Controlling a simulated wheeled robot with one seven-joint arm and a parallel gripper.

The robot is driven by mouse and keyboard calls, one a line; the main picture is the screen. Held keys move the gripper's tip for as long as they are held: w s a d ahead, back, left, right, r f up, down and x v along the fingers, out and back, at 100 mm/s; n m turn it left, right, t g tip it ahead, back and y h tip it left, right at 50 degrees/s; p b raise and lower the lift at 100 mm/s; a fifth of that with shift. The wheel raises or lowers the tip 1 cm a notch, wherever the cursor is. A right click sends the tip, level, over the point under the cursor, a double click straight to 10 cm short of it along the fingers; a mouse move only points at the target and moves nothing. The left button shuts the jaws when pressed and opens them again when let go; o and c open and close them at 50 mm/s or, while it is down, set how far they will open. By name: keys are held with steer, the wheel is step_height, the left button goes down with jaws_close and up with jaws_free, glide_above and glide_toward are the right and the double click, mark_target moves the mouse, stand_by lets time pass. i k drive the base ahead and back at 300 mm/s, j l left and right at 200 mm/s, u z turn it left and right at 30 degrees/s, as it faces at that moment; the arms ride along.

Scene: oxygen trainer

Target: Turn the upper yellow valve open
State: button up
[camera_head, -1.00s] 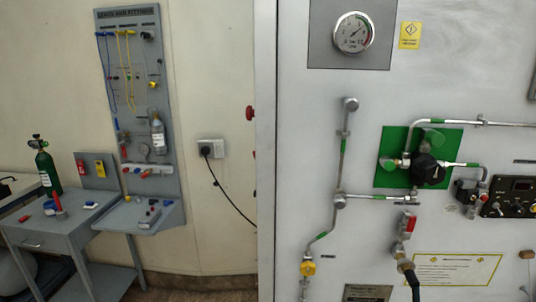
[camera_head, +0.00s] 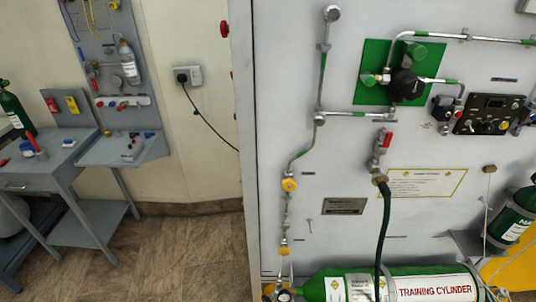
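The upper yellow valve (camera_head: 289,185) sits on the thin metal pipe running down the left part of the grey panel. It looks like a small round yellow knob with a pale centre; whether it is open or closed cannot be told. A second, lower yellow valve (camera_head: 284,250) is below it on the same pipe line, near the bottom of the view. My gripper and arm do not show in this view.
A green training cylinder (camera_head: 405,284) lies across the bottom right. A dark hose (camera_head: 384,230) hangs from a red-handled valve (camera_head: 387,140). A grey workbench (camera_head: 55,155) stands at the left. Floor (camera_head: 185,255) is clear between bench and panel.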

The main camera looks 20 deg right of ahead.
mark_target(289, 184)
steer(key=i+j+u, duration=0.15)
steer(key=j, duration=0.25)
steer(key=j+u, duration=0.2)
steer(key=j, duration=0.25)
steer(key=i+j+u, duration=0.15)
steer(key=j, duration=0.2)
steer(key=i, duration=0.05)
